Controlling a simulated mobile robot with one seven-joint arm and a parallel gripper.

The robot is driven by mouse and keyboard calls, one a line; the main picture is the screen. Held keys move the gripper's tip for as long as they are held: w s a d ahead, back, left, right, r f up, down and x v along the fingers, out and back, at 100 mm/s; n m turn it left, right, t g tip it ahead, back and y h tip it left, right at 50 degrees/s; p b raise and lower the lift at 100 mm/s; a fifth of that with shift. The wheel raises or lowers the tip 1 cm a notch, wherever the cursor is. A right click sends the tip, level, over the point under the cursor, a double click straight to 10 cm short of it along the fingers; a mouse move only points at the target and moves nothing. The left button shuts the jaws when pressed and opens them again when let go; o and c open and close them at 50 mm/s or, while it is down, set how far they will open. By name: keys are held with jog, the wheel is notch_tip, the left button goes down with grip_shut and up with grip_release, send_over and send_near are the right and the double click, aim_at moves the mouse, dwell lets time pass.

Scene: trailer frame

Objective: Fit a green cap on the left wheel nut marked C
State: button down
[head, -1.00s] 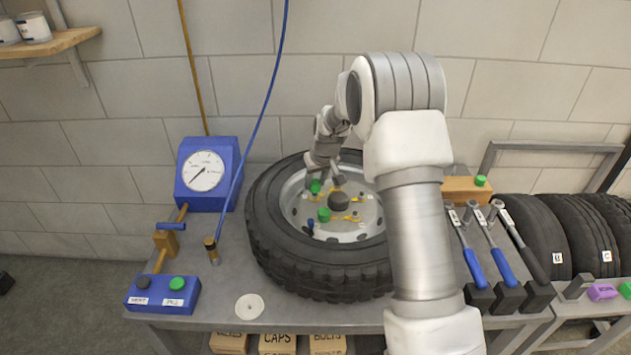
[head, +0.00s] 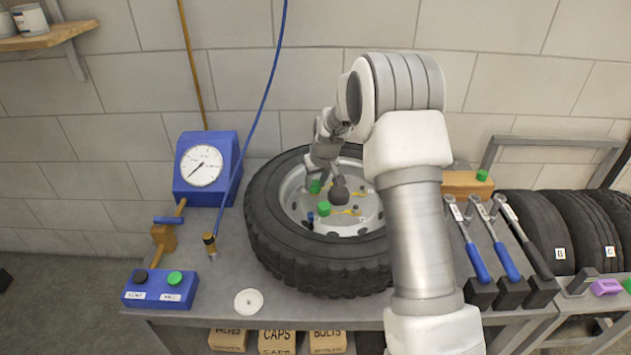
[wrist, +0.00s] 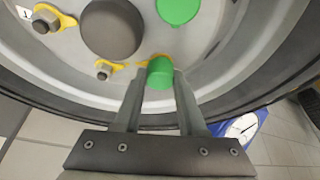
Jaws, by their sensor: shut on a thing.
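My gripper (wrist: 160,88) is shut on a green cap (wrist: 160,73), low in the wrist view. A yellow pointer shows behind the held cap; whether the cap touches the nut under it I cannot tell. In the head view the held cap (head: 315,187) is at the left of the wheel's rim. A second green cap (head: 323,208) sits nearer on the rim, and it also shows in the wrist view (wrist: 178,10). Bare nuts with yellow pointers (wrist: 103,70) lie around the dark hub (wrist: 113,30). The mark C by a nut is not readable.
The tyre (head: 320,275) lies flat on the grey bench. A blue gauge (head: 205,165) with a hose stands left, and wrenches (head: 480,255) lie right. A wooden block (head: 465,186) carries another green cap (head: 482,175). Spare tyres (head: 535,230) stand at the far right.

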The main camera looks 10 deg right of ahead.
jog(key=shift+f, duration=0.35)
grip_release()
dwell(0.4)
jog(key=shift+r, duration=0.1)
jog(key=shift+r+p, duration=2.15)
jog(key=shift+r, duration=1.8)
